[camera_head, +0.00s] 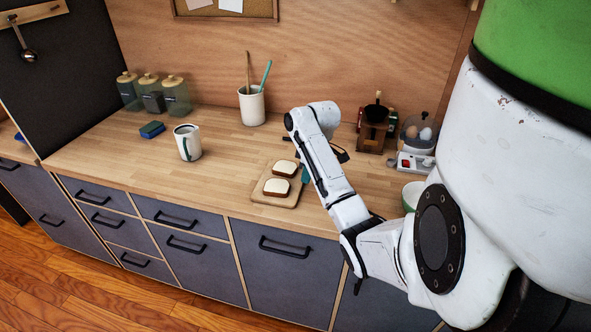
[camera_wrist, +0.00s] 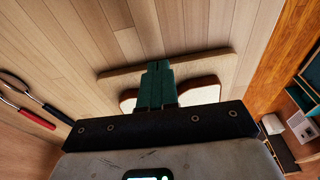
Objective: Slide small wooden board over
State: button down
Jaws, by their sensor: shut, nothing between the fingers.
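The small wooden board (camera_head: 273,202) lies flat on the counter near its front edge. Two slices of bread (camera_head: 277,187) rest on it, one behind the other. My gripper (camera_head: 306,175) is at the board's right side, low over the counter, with its teal fingers together and empty. In the wrist view my gripper (camera_wrist: 158,66) overlaps the board (camera_wrist: 112,84), with a bread slice (camera_wrist: 200,95) partly visible on each side of the fingers. I cannot tell whether the fingertips touch the board. My arm hides some of the counter to the right.
A mug (camera_head: 187,142), a sponge (camera_head: 152,129) and a utensil cup (camera_head: 251,106) stand left and behind. A grinder (camera_head: 374,125), an egg cooker (camera_head: 417,133) and a green bowl (camera_head: 411,195) are right. The counter (camera_head: 222,185) left of the board is clear.

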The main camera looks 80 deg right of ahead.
aim_at(275, 173)
jog(key=w, duration=0.3)
jog(key=w+d+p, duration=0.1)
jog(key=w, duration=0.3)
jog(key=w+p, duration=0.1)
jog(key=w, duration=0.2)
jog(key=shift+w+d, duration=0.25)
jog(key=shift+w, duration=0.1)
jog(key=shift+s+f+p, duration=0.15)
jog(key=shift+f+p, duration=0.1)
jog(key=shift+p, duration=0.3)
jog(key=shift+a+f, duration=0.1)
jog(key=shift+f, duration=0.5)
